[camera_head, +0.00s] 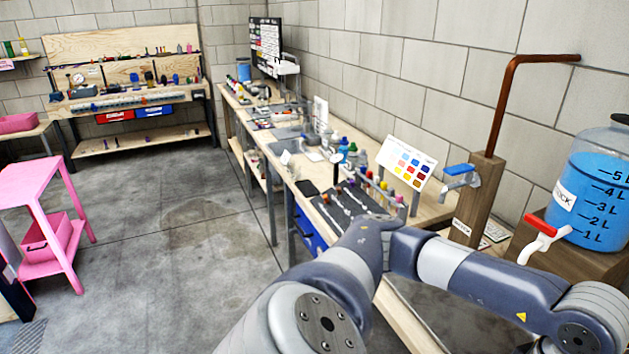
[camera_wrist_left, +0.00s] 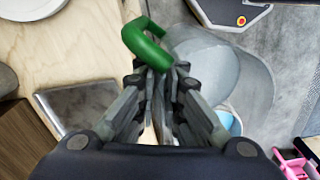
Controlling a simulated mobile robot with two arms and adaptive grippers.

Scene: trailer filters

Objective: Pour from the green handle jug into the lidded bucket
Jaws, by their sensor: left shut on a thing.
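In the left wrist view, the jug shows its bent green handle (camera_wrist_left: 146,42) and a clear, see-through body (camera_wrist_left: 225,75). My left gripper (camera_wrist_left: 160,75) is shut on the handle, and the body hangs to the right of the fingers. A pale blue patch shows low behind the fingers; I cannot tell whether it is liquid in the jug. I cannot pick out the lidded bucket in either view. In the head view my arm links cover the near bench, and neither gripper shows.
A blue-filled tank (camera_head: 597,190) with a red-handled tap stands on the right. A wooden post (camera_head: 478,200) with a blue tap is beside it. Bottles crowd the long bench (camera_head: 256,135). A pink table (camera_head: 30,185) stands left. The middle floor is clear.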

